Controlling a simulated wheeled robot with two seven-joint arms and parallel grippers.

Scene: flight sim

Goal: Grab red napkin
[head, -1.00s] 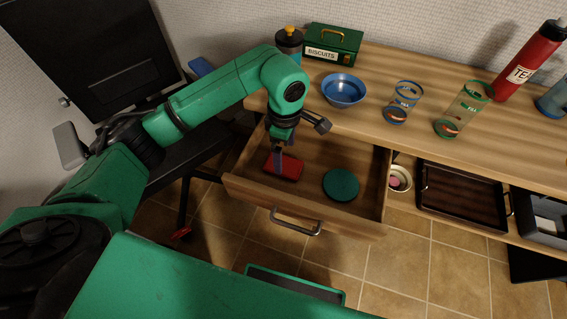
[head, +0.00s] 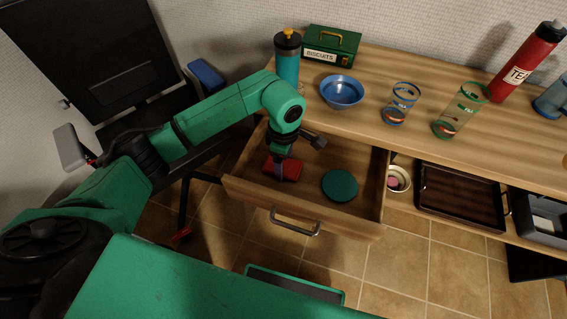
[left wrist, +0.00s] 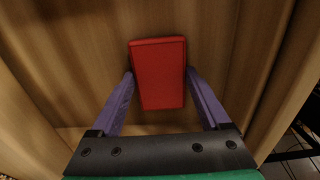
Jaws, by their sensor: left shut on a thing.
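The red napkin (head: 269,167), a small flat red block shape, is in the open wooden drawer (head: 313,217), on its left side. It also shows in the left wrist view (left wrist: 158,75), where it extends up between the two purple fingers. My left gripper (head: 281,170) reaches down into the drawer and is shut on the napkin, with a finger against its side. I cannot tell whether the napkin is clear of the drawer floor. My right gripper is not in view.
A round dark green item (head: 340,186) lies to the right in the drawer. On the desk above stand a blue bowl (head: 342,92), a teal bottle (head: 287,65), a green biscuit box (head: 331,46) and two glasses (head: 400,103). A dark tray (head: 462,195) sits on the lower shelf.

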